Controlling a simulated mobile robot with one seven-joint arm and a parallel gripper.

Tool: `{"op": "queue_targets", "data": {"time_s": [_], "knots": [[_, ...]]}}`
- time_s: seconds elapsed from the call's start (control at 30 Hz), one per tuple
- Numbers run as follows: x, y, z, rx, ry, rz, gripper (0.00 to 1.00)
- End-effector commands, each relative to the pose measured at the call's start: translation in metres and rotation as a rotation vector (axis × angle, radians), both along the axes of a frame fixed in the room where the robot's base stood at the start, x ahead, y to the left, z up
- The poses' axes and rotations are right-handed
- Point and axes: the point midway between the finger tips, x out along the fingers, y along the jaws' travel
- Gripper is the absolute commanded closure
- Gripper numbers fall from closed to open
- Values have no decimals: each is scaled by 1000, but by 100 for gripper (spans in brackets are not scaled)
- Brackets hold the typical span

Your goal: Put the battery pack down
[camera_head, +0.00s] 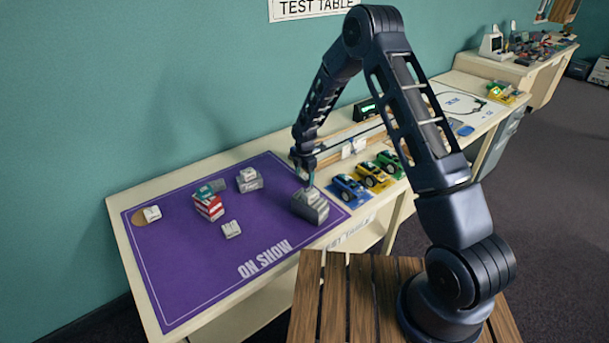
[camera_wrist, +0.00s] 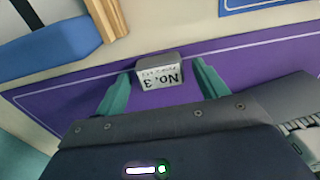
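My gripper (camera_head: 308,182) points down at the right end of the purple mat (camera_head: 180,270). In the wrist view its teal fingers (camera_wrist: 162,85) stand apart, with no object visibly clamped. A small grey block (camera_wrist: 158,70) labelled "No. 3" shows between them, with a gap at the right finger. In the head view a stepped grey object (camera_head: 310,207) sits on the mat right below the gripper. A red and white striped block (camera_head: 208,207) stands mid-mat. I cannot tell for certain which object is the battery pack.
A grey block with a label (camera_head: 249,180), a small labelled block (camera_head: 231,229) and another labelled block (camera_head: 152,213) sit on the mat. The mat's front is clear.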

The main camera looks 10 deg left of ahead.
Motion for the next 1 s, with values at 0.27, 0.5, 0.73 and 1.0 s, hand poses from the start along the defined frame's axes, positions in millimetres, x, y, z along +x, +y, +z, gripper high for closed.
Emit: {"op": "queue_targets", "data": {"time_s": [0.27,0.5,0.73,1.0], "knots": [[0,0,5,1,-1,0,28],[1,0,42,2,-4,0,28],[1,0,86,3,-3,0,28],[0,0,118,1,-1,-1,28]]}}
